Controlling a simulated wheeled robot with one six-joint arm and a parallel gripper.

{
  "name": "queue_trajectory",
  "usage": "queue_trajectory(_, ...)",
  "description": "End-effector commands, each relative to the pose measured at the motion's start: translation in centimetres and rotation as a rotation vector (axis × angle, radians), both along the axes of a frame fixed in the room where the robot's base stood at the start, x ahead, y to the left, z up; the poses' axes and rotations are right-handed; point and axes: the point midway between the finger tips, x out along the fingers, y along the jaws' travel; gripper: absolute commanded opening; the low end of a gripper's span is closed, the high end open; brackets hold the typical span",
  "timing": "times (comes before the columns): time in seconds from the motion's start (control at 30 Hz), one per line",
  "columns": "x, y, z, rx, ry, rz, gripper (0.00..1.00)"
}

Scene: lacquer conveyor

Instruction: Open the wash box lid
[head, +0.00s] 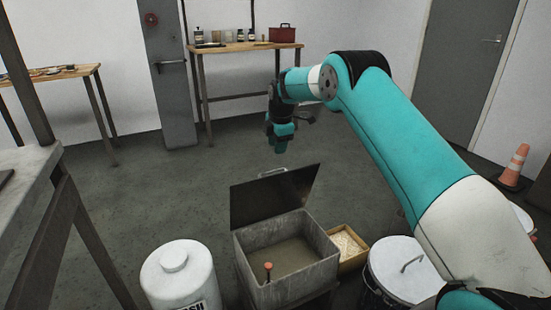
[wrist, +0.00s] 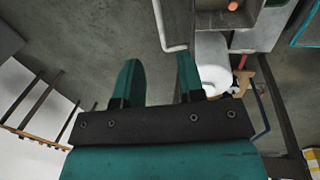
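The wash box (head: 328,262) is a grey metal box, open at the top, with murky liquid and an orange-tipped handle inside. Its dark lid (head: 272,198) stands raised along the far edge, roughly upright, with a pale handle (head: 272,172) at its top edge. My gripper (head: 281,143) hangs beyond and above the lid, apart from it. In the wrist view my gripper (wrist: 159,60) has its two teal fingers spread with nothing between them. The pale handle (wrist: 160,25) shows past the fingertips, and part of the box (wrist: 257,10) is at the top right.
A white container (head: 180,270) stands left of the box. A small yellowish tray (head: 352,262) and a white-lidded bin (head: 395,265) are at its right. A bench (head: 250,46) with bottles is at the back, a cone (head: 514,165) at right. The floor behind the lid is clear.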

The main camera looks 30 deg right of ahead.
Motion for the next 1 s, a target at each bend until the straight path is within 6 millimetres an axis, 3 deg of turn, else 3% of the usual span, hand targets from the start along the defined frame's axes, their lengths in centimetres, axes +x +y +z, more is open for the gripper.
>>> queue_trajectory(0.1, -0.5, 0.0, 2.8, 0.0, -0.001, -0.001, 0.36)
queue_trajectory(0.3, -1.1, -0.1, 5.3, 0.0, 0.001, -0.001, 0.36)
queue_trajectory(0.67, -1.2, -0.1, 5.8, 0.0, 0.002, -0.001, 0.36)
queue_trajectory(0.83, -1.8, 0.8, 6.6, 0.011, 0.001, -0.017, 0.01)
queue_trajectory(0.93, -3.6, 3.2, 8.5, 0.043, 0.002, -0.067, 0.0)
queue_trajectory(1.0, -6.2, 5.8, 10.4, 0.081, 0.009, -0.13, 0.0)
